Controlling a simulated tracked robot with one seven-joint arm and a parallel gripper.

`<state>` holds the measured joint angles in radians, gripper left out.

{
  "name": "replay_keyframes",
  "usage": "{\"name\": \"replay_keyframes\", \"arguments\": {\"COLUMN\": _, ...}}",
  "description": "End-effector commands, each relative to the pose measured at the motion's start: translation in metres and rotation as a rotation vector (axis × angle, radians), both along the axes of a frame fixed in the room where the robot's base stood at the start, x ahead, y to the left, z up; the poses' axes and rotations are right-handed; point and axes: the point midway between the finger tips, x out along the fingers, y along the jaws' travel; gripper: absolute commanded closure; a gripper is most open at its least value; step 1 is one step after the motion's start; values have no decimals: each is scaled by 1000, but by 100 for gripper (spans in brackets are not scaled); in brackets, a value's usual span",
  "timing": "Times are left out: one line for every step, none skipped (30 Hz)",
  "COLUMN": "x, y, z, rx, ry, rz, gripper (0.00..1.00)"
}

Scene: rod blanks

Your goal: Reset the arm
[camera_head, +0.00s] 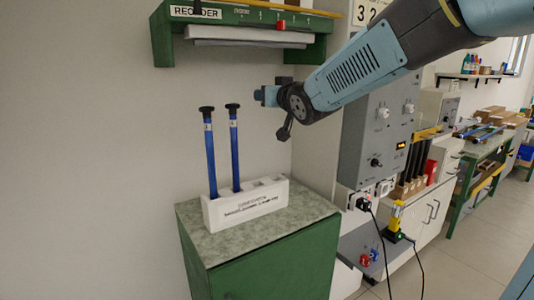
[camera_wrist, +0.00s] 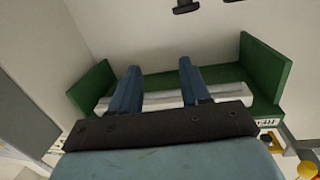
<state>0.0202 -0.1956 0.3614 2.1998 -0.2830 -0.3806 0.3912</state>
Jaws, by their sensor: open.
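My gripper (camera_head: 265,95) is raised at the upper middle of the head view, to the right of the rods and apart from them. In the wrist view its two blue fingers (camera_wrist: 158,68) are spread, with nothing between them. Two blue rods with black caps, a left one (camera_head: 210,155) and a right one (camera_head: 235,150), stand in a white labelled rack (camera_head: 250,204), leaning slightly. The rack's right-hand slots look empty. A black cap (camera_wrist: 185,6) shows at the top edge of the wrist view.
The rack stands on a green cabinet (camera_head: 255,262) with a speckled top. A green wall shelf (camera_head: 162,38) marked REORDER hangs above; it also shows behind my fingers in the wrist view (camera_wrist: 270,68). A grey control panel (camera_head: 372,150) stands to the right, near my arm.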

Motion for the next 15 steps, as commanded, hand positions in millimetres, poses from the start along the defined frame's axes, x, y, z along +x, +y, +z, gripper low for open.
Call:
{"name": "replay_keyframes", "arguments": {"x": -11, "y": -21, "z": -5, "rx": -38, "ry": 40, "rz": -53, "gripper": 54}}
{"name": "replay_keyframes", "arguments": {"x": -17, "y": -34, "z": -9, "rx": -62, "ry": 68, "rz": -83, "gripper": 54}}
{"name": "replay_keyframes", "arguments": {"x": -25, "y": -50, "z": -16, "rx": -91, "ry": 107, "rz": -121, "gripper": 54}}
{"name": "replay_keyframes", "arguments": {"x": -33, "y": -62, "z": -21, "rx": -111, "ry": 140, "rz": -150, "gripper": 54}}
{"name": "replay_keyframes", "arguments": {"x": -40, "y": -74, "z": -26, "rx": -130, "ry": 172, "rz": -176, "gripper": 54}}
{"name": "replay_keyframes", "arguments": {"x": -52, "y": -90, "z": -33, "rx": -154, "ry": 215, "rz": -210, "gripper": 54}}
{"name": "replay_keyframes", "arguments": {"x": -61, "y": -101, "z": -38, "rx": -170, "ry": 249, "rz": -233, "gripper": 54}}
{"name": "replay_keyframes", "arguments": {"x": -70, "y": -112, "z": -44, "rx": -185, "ry": 284, "rz": -256, "gripper": 54}}
{"name": "replay_keyframes", "arguments": {"x": -84, "y": -127, "z": -52, "rx": -202, "ry": 331, "rz": -284, "gripper": 54}}
{"name": "replay_keyframes", "arguments": {"x": -95, "y": -137, "z": -57, "rx": -215, "ry": 366, "rz": -302, "gripper": 54}}
{"name": "replay_keyframes", "arguments": {"x": -106, "y": -147, "z": -63, "rx": -226, "ry": 403, "rz": -320, "gripper": 54}}
{"name": "replay_keyframes", "arguments": {"x": -122, "y": -159, "z": -71, "rx": -238, "ry": 454, "rz": -341, "gripper": 54}}
{"name": "replay_keyframes", "arguments": {"x": -134, "y": -168, "z": -76, "rx": -246, "ry": 490, "rz": -354, "gripper": 54}}
{"name": "replay_keyframes", "arguments": {"x": -147, "y": -176, "z": -83, "rx": -254, "ry": 530, "rz": -365, "gripper": 54}}
{"name": "replay_keyframes", "arguments": {"x": -164, "y": -187, "z": -91, "rx": -261, "ry": 582, "rz": -377, "gripper": 54}}
